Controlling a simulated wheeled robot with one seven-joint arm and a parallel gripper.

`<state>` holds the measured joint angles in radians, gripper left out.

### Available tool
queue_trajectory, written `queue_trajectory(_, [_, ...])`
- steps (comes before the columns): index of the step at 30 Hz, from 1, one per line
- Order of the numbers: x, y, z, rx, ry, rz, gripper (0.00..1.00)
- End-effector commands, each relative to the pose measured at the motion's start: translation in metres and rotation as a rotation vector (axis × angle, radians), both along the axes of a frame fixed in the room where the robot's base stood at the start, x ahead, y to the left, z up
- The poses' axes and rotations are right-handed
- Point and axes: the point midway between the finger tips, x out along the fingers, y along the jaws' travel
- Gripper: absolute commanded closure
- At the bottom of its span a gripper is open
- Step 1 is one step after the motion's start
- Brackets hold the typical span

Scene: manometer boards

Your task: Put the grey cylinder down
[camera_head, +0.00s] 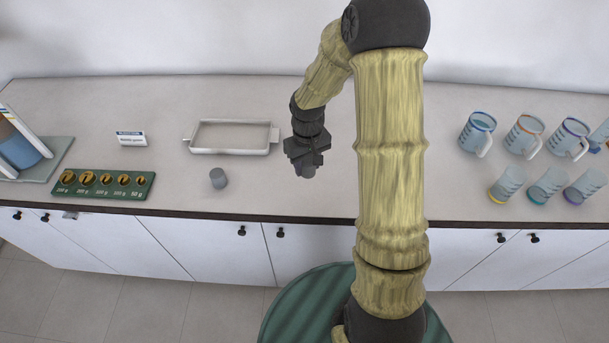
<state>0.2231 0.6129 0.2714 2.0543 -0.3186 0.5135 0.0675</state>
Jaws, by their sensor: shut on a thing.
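My gripper (304,164) hangs over the counter right of the white tray, pointing down. It is shut on a small grey cylinder (309,172), whose lower end shows below the fingers. The rest of it is hidden by the gripper, and I cannot tell whether it touches the counter. Another grey cylinder (218,178) stands on the counter to the left, in front of the tray and apart from my gripper.
A shallow white tray (231,151) with side handles lies left of my gripper. A green weight board (146,187), a small sign (131,138) and a manometer board (52,168) are farther left. Several measuring jugs (479,128) and cups stand right. Counter around my gripper is clear.

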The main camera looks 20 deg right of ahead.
Motion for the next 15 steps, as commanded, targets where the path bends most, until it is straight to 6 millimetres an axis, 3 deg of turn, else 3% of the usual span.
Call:
queue_trajectory(5, [0.001, -0.002, 0.019, 0.000, -0.003, -0.004, 0.98])
queue_trajectory(15, [0.000, -0.008, 0.021, 0.000, 0.000, -0.015, 0.98])
